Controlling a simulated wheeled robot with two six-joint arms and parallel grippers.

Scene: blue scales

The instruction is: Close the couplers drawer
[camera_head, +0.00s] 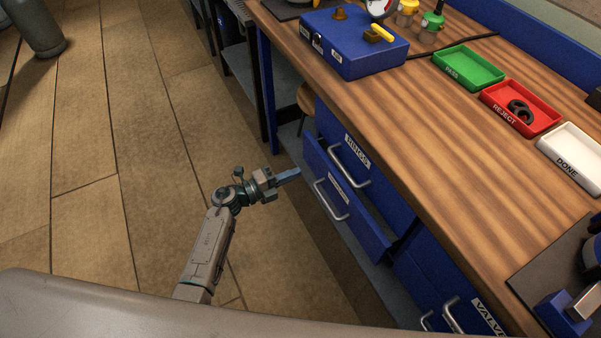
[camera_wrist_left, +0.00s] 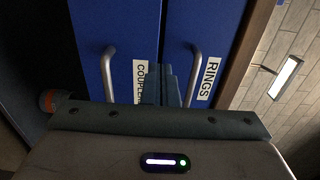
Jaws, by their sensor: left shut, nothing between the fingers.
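The couplers drawer (camera_head: 361,220) is a blue drawer with a silver bar handle (camera_head: 331,200) and a white label, below the rings drawer (camera_head: 366,178). Its front stands out from the bench front, partly open. In the left wrist view the couplers drawer (camera_wrist_left: 121,40) is at left, its label (camera_wrist_left: 140,82) partly covered by my fingers. My left gripper (camera_head: 297,173) is shut and empty, in front of the drawer's far end. In the wrist view its fingertips (camera_wrist_left: 169,85) lie between the two handles; contact cannot be told. My right gripper is not in view.
The wooden benchtop (camera_head: 420,130) overhangs the drawers. It holds a blue box (camera_head: 352,45) and green (camera_head: 468,68), red (camera_head: 520,107) and white (camera_head: 575,155) trays. A valve drawer (camera_head: 470,315) is at lower right. The floor at left is mostly clear.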

